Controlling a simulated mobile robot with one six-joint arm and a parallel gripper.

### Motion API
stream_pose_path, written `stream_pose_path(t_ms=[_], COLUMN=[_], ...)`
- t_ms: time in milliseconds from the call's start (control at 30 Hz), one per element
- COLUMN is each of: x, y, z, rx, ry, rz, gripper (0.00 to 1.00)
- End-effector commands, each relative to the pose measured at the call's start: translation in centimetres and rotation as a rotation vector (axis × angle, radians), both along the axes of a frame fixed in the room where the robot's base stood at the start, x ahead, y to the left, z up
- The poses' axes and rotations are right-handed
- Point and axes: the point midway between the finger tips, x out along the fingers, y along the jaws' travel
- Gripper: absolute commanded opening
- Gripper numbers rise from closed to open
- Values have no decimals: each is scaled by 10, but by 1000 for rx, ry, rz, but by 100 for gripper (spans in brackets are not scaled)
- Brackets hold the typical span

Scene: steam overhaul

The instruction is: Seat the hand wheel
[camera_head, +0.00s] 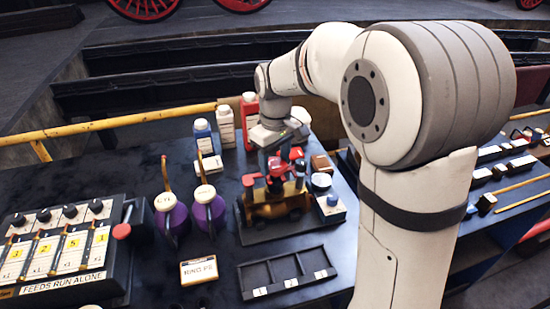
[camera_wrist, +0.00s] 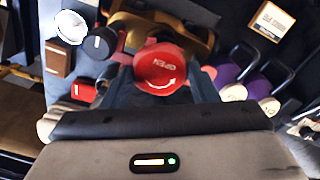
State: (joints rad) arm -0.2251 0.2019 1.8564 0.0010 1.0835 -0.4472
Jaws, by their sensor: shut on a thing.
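A round red hand wheel (camera_wrist: 161,68) with a curved arrow and lettering on its face sits between my gripper's fingers in the wrist view. My gripper (camera_wrist: 162,82) is shut on it. In the head view my gripper (camera_head: 277,152) points down over a small brass engine model (camera_head: 276,205) with red fittings on top. The brass body (camera_wrist: 165,32) lies just past the wheel in the wrist view. The wheel's underside is hidden, so I cannot tell whether it touches the engine.
Two purple oil cans (camera_head: 209,210) stand left of the engine. A black tray with compartments (camera_head: 288,272) lies in front. A blue box (camera_head: 330,208) is close on the right. Several bottles (camera_head: 226,125) stand behind. A lever panel (camera_head: 62,250) fills the left.

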Motion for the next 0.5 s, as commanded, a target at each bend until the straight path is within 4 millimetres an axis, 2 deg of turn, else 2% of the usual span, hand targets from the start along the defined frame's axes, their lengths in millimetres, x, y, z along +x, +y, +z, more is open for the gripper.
stream_pose_path(t_ms=[500], x=[0], y=[1], z=[-3], rx=[1], ry=[-1], rz=[0], gripper=[22])
